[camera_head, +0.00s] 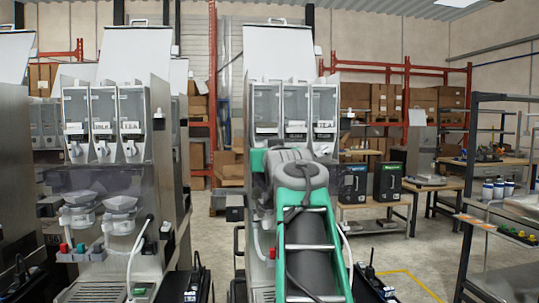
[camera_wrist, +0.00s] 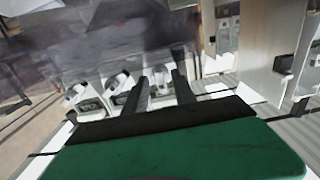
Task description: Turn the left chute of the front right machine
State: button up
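The front right machine (camera_head: 282,52) stands just right of centre in the head view, with three clear canisters side by side. The left canister (camera_head: 266,108) shows, but its chute below is largely hidden by my green and grey arm. In the wrist view, several white chutes sit in a slanted row, including one at the far left (camera_wrist: 78,97) and one beside it (camera_wrist: 119,84). My gripper (camera_wrist: 160,80) shows two dark fingers standing apart, with a white chute part (camera_wrist: 160,92) between or behind them. I cannot tell whether they touch it. The head view hides the fingers.
Another machine (camera_head: 137,48) stands to the left with three canisters and spouts. A metal shelf rack (camera_head: 476,170) stands at the right. Two black boxes (camera_head: 388,181) sit on a low bench behind. Open floor shows between the right machine and the rack.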

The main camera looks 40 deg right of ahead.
jog(key=shift+s+a, duration=0.1)
jog(key=b+v, duration=0.1)
jog(key=v, duration=0.6)
jog(key=shift+s+a, duration=0.2)
jog(key=shift+s, duration=0.05)
